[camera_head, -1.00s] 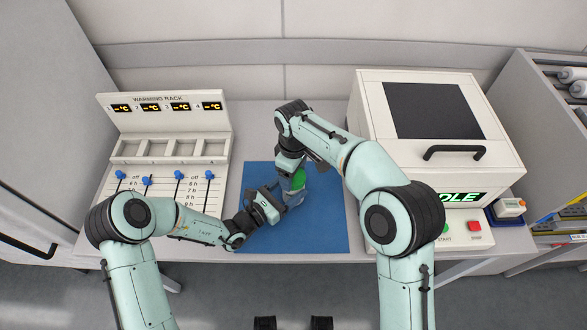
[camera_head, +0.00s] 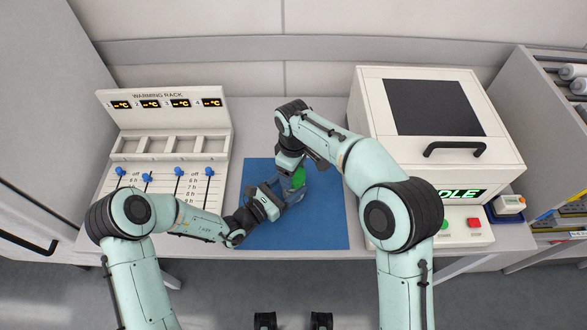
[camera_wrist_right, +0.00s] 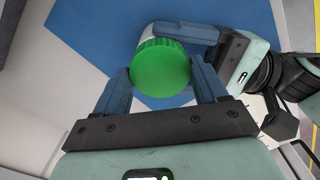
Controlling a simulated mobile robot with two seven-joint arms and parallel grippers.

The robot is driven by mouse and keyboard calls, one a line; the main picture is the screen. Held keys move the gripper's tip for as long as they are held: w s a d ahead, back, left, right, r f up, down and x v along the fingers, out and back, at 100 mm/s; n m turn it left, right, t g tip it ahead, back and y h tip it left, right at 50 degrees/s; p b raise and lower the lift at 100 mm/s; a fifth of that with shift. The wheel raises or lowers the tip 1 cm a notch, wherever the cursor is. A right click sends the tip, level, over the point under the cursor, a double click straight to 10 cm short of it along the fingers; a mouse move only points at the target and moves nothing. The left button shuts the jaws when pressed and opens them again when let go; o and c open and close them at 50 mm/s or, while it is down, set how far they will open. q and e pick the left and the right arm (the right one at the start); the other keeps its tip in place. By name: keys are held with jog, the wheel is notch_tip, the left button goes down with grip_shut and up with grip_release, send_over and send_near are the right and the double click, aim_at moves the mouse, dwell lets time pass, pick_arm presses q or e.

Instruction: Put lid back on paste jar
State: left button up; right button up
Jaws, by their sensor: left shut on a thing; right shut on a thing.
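The green ribbed lid (camera_wrist_right: 161,64) is between the two blue fingers of my right gripper (camera_wrist_right: 165,80), which is shut on it. The lid also shows in the head view (camera_head: 299,177) above the blue mat. Part of the white paste jar (camera_wrist_right: 148,32) shows just behind the lid. My left gripper (camera_head: 287,199) is shut on the jar from the left, and its finger shows beside the jar in the right wrist view. The lid covers the jar's mouth from sight, so I cannot tell whether it is seated or threaded.
The blue mat (camera_head: 325,225) is bare around the grippers. The warming rack (camera_head: 165,145) with blue-knobbed sliders stands at left. A white machine (camera_head: 385,150) with a dark window and handle stands at right, with buttons in front. A shelf (camera_head: 540,110) is at far right.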

jog(key=shift+f, duration=0.15)
jog(key=m, duration=0.6)
jog(key=shift+o, duration=0.2)
jog(key=m, duration=0.5)
jog(key=shift+o, duration=0.2)
jog(key=m, duration=0.4)
jog(key=shift+s+a, duration=0.1)
jog(key=o, duration=1)
jog(key=shift+r, duration=2.25)
